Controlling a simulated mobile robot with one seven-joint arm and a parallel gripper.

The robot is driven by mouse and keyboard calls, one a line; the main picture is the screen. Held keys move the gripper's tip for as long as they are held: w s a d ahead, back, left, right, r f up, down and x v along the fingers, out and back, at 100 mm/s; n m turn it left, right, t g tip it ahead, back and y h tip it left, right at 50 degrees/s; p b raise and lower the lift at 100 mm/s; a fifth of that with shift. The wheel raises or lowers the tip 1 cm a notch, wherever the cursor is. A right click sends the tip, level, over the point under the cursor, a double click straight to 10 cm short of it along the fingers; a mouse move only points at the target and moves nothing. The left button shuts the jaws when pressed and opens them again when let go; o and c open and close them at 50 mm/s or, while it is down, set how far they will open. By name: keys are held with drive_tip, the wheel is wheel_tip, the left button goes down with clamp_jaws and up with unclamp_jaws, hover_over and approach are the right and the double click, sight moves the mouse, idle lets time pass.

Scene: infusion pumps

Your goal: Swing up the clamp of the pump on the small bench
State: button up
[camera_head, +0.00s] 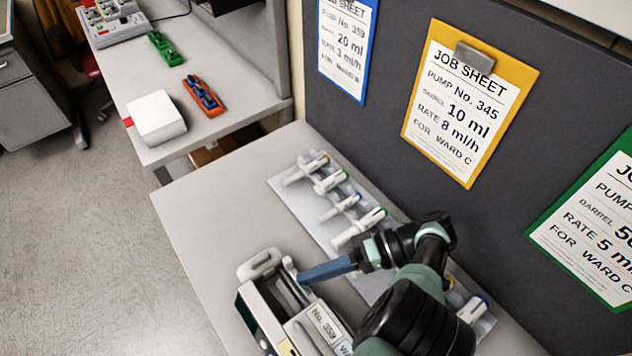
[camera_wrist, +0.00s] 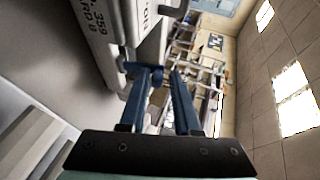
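The pump (camera_head: 318,328) labelled No. 359 lies on the small bench (camera_head: 205,222) at the bottom of the head view. Its pale body also fills the upper left of the wrist view (camera_wrist: 105,35). A light grey piece that looks like its clamp (camera_head: 290,268) stands at its far end, beside a rounded grey end part (camera_head: 258,264). My gripper (camera_head: 303,276) comes in from the right, its blue fingertips close to that clamp. In the wrist view the fingers (camera_wrist: 164,72) are apart, the left one close beside a grey part of the pump; contact is unclear.
A rack (camera_head: 292,203) with several coloured-end syringes lies behind my gripper, along the dark partition (camera_head: 385,75) with job sheets. A second bench (camera_head: 235,75) at upper left holds a white box (camera_head: 157,118) and red and green items. The small bench's left part is clear.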

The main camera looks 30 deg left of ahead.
wheel_tip(320, 180, up, 10)
drive_tip(key=p, duration=0.9)
drive_tip(key=shift+f, duration=0.15)
